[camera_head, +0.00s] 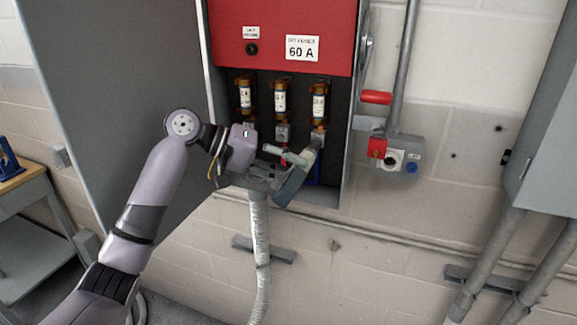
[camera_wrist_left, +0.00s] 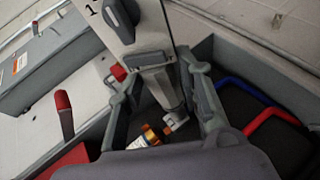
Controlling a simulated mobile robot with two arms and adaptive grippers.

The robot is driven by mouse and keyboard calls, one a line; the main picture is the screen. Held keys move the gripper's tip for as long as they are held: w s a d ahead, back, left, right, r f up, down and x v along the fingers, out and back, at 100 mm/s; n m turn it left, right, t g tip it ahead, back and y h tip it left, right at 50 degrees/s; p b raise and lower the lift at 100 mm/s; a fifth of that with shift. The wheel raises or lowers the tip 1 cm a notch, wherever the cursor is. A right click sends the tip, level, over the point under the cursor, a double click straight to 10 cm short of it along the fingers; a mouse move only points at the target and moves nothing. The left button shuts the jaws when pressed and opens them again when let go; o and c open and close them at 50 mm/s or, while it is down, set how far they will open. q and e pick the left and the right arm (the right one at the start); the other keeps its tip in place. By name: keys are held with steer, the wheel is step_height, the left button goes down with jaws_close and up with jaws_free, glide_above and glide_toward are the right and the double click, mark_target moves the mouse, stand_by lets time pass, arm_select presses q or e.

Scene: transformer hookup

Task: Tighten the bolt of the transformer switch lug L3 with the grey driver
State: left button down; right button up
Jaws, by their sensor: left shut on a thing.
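My left gripper (camera_head: 294,162) is in front of the lower part of the open switch box and shut on the grey driver (camera_head: 291,186). In the left wrist view the driver (camera_wrist_left: 137,28), with a dark knob and a "1" mark, sits between the fingers (camera_wrist_left: 160,95). Its narrow end points toward a metal lug (camera_wrist_left: 175,121) beside a fuse; I cannot tell whether it touches the bolt. In the head view this end is by the rightmost lug (camera_head: 318,134), under the right fuse (camera_head: 319,101). No L3 label is readable. My right gripper is out of view.
The red cover (camera_head: 281,36) marked 60 A is above the fuses. A red handle (camera_head: 376,97) and a small grey box (camera_head: 404,146) are right of the switch box. Blue (camera_wrist_left: 244,91) and red (camera_wrist_left: 268,118) cables show in the wrist view. The open door (camera_head: 120,70) stands left.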

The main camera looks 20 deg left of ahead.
mark_target(283, 176)
arm_select(q)
steer(key=shift+w+r, duration=0.1)
stand_by(0.8)
steer(key=shift+w+p, duration=0.4)
steer(key=shift+p, duration=0.95)
stand_by(1.8)
steer(key=shift+s, duration=2.2)
